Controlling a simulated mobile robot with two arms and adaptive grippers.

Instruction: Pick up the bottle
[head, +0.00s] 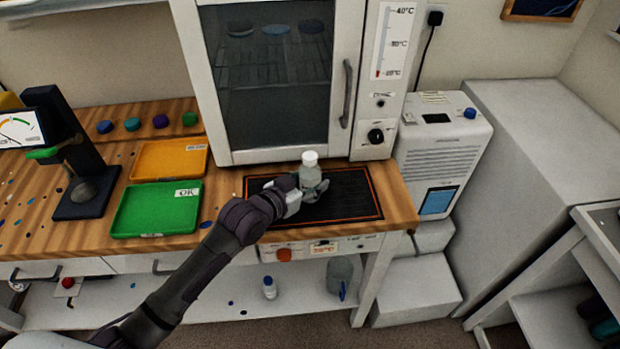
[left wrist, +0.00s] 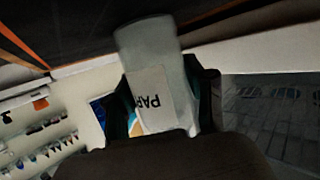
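A pale, translucent bottle (head: 311,175) with a white cap stands upright over the black mat at the front of the bench. My left gripper (head: 307,193) is around its lower part, with fingers on both sides. In the left wrist view the bottle (left wrist: 152,65) fills the space between the dark fingers of my left gripper (left wrist: 160,85), which look to be against its sides. Its label reads "PAR". The bottle's base is hidden in the head view, so I cannot tell whether it touches the mat. My right gripper is not in view.
The black mat (head: 352,196) lies before a white oven (head: 352,25). Green (head: 125,222) and orange (head: 150,162) trays and a dial scale (head: 88,192) stand to the left. A white chiller unit (head: 452,135) stands right. Another small bottle (head: 269,288) is on the lower shelf.

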